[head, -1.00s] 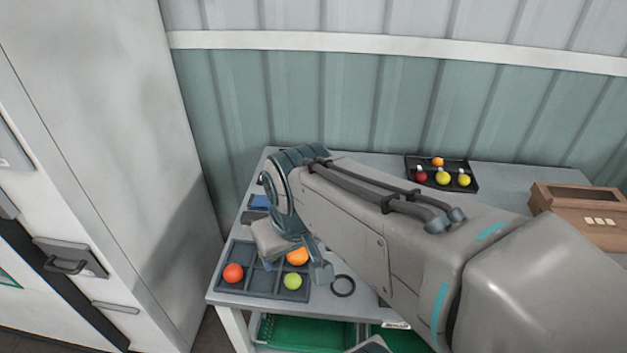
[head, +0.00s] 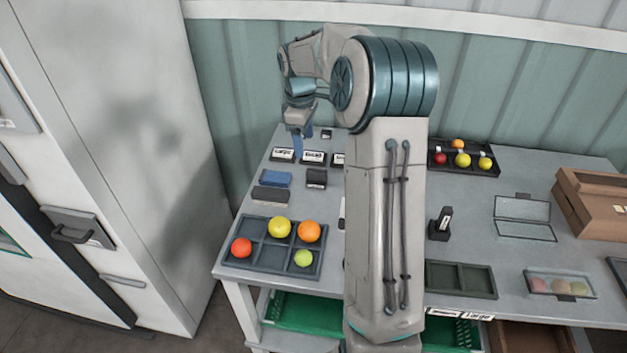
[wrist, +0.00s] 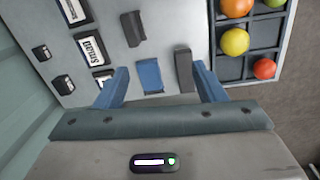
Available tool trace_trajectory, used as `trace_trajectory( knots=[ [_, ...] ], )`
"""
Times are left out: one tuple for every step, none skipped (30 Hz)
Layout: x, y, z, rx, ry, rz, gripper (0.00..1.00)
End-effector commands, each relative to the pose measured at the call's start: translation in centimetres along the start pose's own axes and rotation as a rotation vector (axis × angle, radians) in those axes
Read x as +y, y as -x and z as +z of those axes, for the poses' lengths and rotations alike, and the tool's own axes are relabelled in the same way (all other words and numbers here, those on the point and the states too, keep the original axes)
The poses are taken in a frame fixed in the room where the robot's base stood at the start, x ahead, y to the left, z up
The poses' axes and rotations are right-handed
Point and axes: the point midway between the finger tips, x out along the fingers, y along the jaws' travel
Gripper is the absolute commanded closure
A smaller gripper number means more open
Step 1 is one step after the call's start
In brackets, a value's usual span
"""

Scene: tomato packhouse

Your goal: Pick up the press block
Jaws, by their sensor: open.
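Three small blocks lie on the left of the table: a blue one (head: 277,179), a dark grey one (head: 316,178) and a long brownish-grey one (head: 271,195). I cannot tell from looks which is the press block. My gripper (head: 301,143) is open and empty, raised above the back left of the table. In the wrist view the blue block (wrist: 149,76) shows between the open fingers, below them and apart. The grey block (wrist: 184,72) lies beside it, near the right finger, and the dark grey block (wrist: 133,28) lies farther off.
A compartment tray (head: 240,259) with several red, yellow, orange and green tomatoes sits at the front left. Label holders (head: 313,157) stand at the back. A dark tray (head: 462,279), a black stand (head: 440,224) and a wooden box (head: 590,205) are right of my arm.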

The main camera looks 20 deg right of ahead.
Motion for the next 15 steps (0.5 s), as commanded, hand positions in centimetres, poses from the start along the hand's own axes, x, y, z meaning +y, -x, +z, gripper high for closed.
trace_trajectory(
  knots=[
    [1.5, -1.7, 0.2, 0.005, 0.023, -0.018, 0.36],
    [2.2, -2.3, 0.2, 0.009, 0.038, -0.024, 0.36],
    [3.1, -3.0, 0.4, 0.013, 0.057, -0.030, 0.36],
    [3.6, -3.5, 0.5, 0.016, 0.070, -0.034, 0.36],
    [4.1, -3.9, 0.6, 0.018, 0.080, -0.039, 0.36],
    [4.6, -4.4, 0.7, 0.022, 0.092, -0.045, 0.36],
    [4.9, -4.7, 0.8, 0.024, 0.100, -0.047, 0.36],
    [5.2, -4.9, 0.8, 0.026, 0.106, -0.049, 0.36],
    [5.5, -5.2, 0.9, 0.028, 0.112, -0.052, 0.36],
    [5.6, -5.4, 0.9, 0.029, 0.116, -0.053, 0.36],
    [5.7, -5.6, 1.0, 0.029, 0.119, -0.055, 0.36],
    [5.7, -6.1, 1.0, 0.029, 0.121, -0.056, 0.36],
    [5.7, -6.5, 1.0, 0.029, 0.122, -0.057, 0.36],
    [5.7, -7.0, 1.0, 0.029, 0.123, -0.057, 0.36],
    [5.7, -7.7, 1.0, 0.028, 0.123, -0.058, 0.36]
  ],
)
